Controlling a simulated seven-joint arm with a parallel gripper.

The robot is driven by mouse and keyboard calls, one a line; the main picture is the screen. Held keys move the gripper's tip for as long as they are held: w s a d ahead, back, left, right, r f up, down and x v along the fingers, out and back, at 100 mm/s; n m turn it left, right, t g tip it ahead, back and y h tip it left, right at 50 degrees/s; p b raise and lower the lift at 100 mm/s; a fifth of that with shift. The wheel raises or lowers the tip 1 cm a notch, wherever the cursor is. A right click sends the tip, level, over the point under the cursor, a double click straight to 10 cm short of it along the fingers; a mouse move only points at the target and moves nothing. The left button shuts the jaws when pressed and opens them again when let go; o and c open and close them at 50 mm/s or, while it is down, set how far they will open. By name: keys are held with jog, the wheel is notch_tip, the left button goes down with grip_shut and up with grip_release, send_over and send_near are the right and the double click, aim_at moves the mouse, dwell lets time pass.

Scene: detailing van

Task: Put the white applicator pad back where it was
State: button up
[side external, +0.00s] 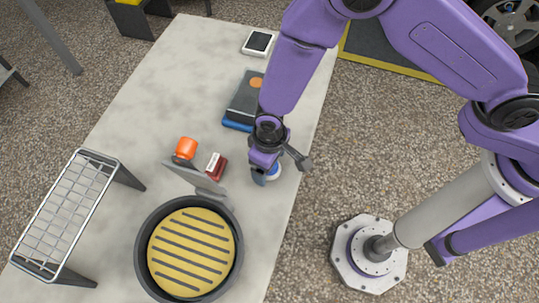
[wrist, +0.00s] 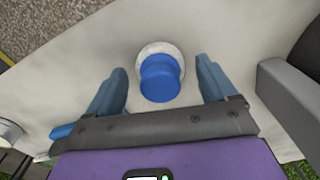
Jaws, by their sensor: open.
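The white applicator pad (wrist: 160,49) has a round white base with a blue knob-like grip on top. It sits on the pale table. In the side external view the pad (side external: 274,171) shows only in part behind my gripper, near the table's right edge. My gripper (wrist: 161,66) is open, with one finger on each side of the blue grip and visible gaps between. In the side external view my gripper (side external: 262,175) is low over the table at the pad. Nothing is held.
A black bucket with a yellow slotted insert (side external: 191,251) is at the front. A grey angled panel (side external: 196,180), an orange item (side external: 186,147) and a red-and-white box (side external: 215,166) stand left of my gripper. A wire rack (side external: 66,213) is far left; a dark box (side external: 244,98) lies behind.

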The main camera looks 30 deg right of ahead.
notch_tip(320, 180, up, 12)
jog(key=shift+r, duration=0.15)
dwell(0.4)
jog(key=s+d+r+n, duration=0.2)
jog(key=d+r, duration=0.3)
jog(key=d, duration=0.3)
jog(key=s+d+r+n, duration=0.1)
jog(key=d+r, duration=0.5)
jog(key=d, duration=0.3)
jog(key=s+d+r+n, duration=0.3)
jog(key=s+d, duration=0.7)
jog(key=d, duration=0.5)
jog(key=shift+s+d+r, duration=0.25)
jog(key=shift+s+r, duration=0.05)
jog(key=shift+s, duration=0.05)
